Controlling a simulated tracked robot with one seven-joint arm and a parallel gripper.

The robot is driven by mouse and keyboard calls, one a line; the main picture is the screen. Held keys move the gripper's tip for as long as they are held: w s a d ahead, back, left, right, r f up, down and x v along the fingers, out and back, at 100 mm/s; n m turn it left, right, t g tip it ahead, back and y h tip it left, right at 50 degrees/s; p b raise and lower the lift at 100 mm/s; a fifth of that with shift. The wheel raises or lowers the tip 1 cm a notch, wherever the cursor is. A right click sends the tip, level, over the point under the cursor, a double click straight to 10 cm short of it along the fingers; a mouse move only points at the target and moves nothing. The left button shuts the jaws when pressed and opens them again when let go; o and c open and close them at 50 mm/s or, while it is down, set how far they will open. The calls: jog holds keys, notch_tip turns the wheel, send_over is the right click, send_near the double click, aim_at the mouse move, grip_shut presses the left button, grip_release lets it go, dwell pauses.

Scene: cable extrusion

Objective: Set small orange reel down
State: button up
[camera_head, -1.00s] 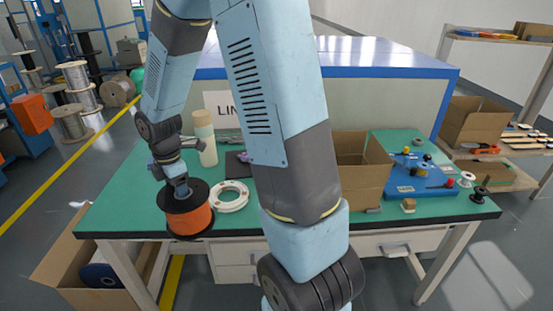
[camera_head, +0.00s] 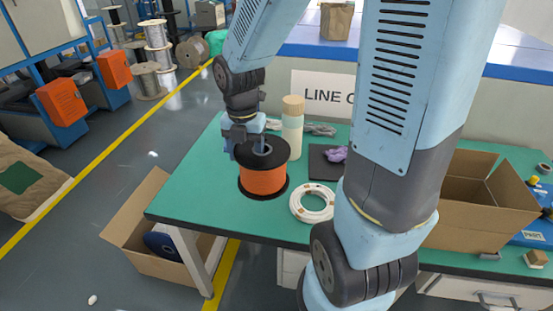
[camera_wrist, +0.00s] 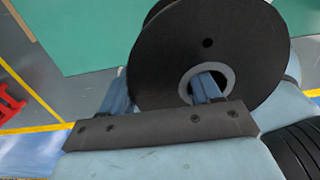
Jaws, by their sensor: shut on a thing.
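The small orange reel (camera_head: 264,180) has orange winding between black flanges and stands upright at the left end of the green table (camera_head: 205,195). In the head view I cannot tell whether its lower flange touches the top or is just above it. My gripper (camera_head: 250,147) comes down on the reel from above and is shut on it. In the wrist view my gripper (camera_wrist: 163,95) has one finger in the light hub hole and the other beyond the rim of the black flange of the reel (camera_wrist: 240,50). The reel's far side is hidden there.
A white ring (camera_head: 312,202) lies right of the reel, close by. A cream bottle (camera_head: 292,128) stands behind it. A dark mat (camera_head: 325,160) and a cardboard box (camera_head: 470,205) are further right. An open carton (camera_head: 130,235) sits on the floor left of the table.

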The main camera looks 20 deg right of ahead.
jog(key=shift+w+a+f, duration=0.2)
jog(key=shift+w+a, duration=0.15)
jog(key=shift+w+a+f, duration=0.9)
jog(key=shift+w+f, duration=1.1)
jog(key=shift+f, duration=0.1)
jog(key=shift+w+a+f, duration=0.9)
jog(key=shift+w+f, duration=1.1)
jog(key=shift+f, duration=0.1)
jog(key=shift+w+a+f, duration=0.9)
jog(key=shift+w+f, duration=1.1)
jog(key=shift+f, duration=0.1)
jog(key=shift+f, duration=0.1)
jog(key=o, duration=1.3)
